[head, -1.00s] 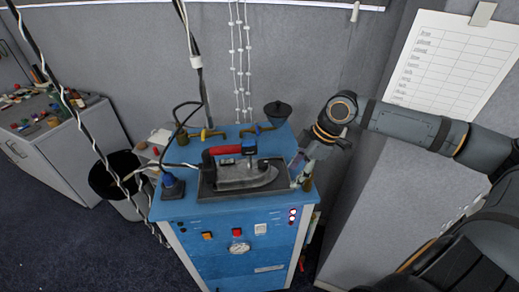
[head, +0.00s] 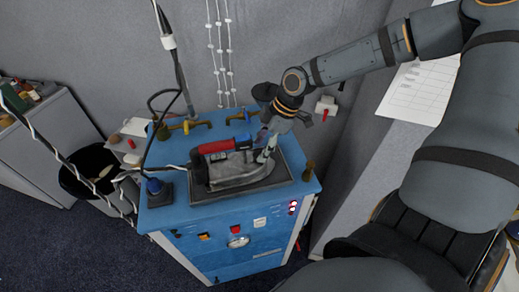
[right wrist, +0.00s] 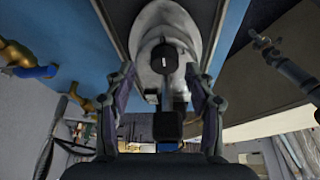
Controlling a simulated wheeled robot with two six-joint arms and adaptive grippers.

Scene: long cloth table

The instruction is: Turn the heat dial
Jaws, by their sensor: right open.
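A grey iron (head: 228,172) with a red and blue handle (head: 216,146) lies on a dark tray (head: 292,165) on top of a blue cabinet (head: 200,208). In the right wrist view, a dark round dial (right wrist: 165,58) with a small pale mark shows on the iron. My right gripper (head: 265,155) points down by the right part of the iron. In the right wrist view its open fingers (right wrist: 160,78) stand on either side of the dial, with nothing gripped. I cannot tell whether they touch it. The dial is not clear in the head view. My left gripper is out of view.
Brass valves (head: 182,124) stand along the cabinet's back edge. Cables hang on the left. A grey wall is close behind.

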